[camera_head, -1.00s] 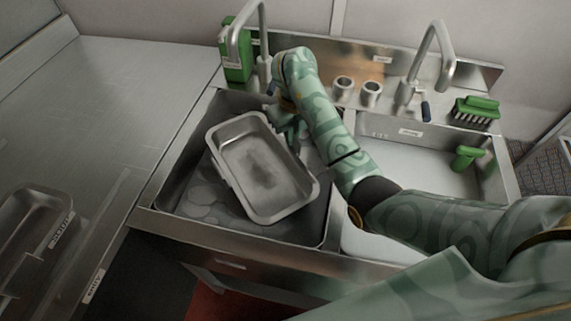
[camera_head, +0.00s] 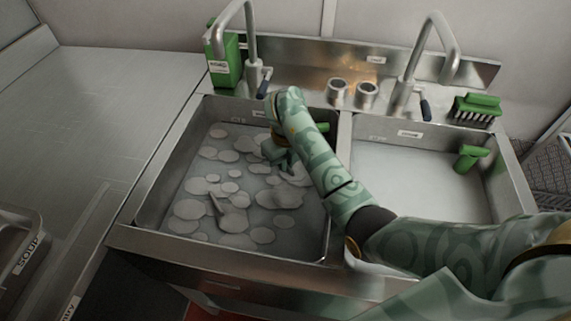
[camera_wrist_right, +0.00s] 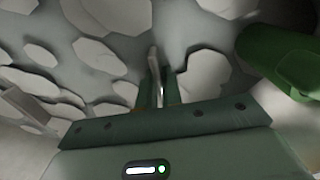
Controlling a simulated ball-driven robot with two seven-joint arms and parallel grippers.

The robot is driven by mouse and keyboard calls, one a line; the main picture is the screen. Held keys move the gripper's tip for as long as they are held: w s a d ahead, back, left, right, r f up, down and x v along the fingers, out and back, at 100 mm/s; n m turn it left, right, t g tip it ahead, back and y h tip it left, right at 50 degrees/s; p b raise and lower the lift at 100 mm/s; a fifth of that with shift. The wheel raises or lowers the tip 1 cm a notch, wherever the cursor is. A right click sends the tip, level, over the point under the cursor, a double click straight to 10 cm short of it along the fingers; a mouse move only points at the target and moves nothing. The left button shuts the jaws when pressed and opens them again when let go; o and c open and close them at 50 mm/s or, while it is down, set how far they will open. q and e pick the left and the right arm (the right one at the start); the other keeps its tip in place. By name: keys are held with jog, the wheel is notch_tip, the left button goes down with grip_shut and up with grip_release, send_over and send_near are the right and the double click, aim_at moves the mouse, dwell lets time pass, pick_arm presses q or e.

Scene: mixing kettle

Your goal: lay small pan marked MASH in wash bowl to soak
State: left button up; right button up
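The wash bowl (camera_head: 118,228) is the left steel basin, holding water with pale patches of suds. My right gripper (camera_head: 283,162) reaches down into it near its right side. In the right wrist view a thin metal edge (camera_wrist_right: 157,72) stands between the close-set fingertips (camera_wrist_right: 160,90) and looks gripped. It is probably the pan's rim. The rest of the pan is hidden under water and suds; a tilted pale shape (camera_head: 217,203) breaks the surface near the middle of the basin. No MASH label is readable. My left gripper is not in view.
A green fitting (camera_head: 322,128) sits by the gripper and also shows in the right wrist view (camera_wrist_right: 285,60). A pan marked SOUP (camera_head: 28,252) sits far left.

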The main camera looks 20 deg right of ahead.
jog(key=o, duration=0.4)
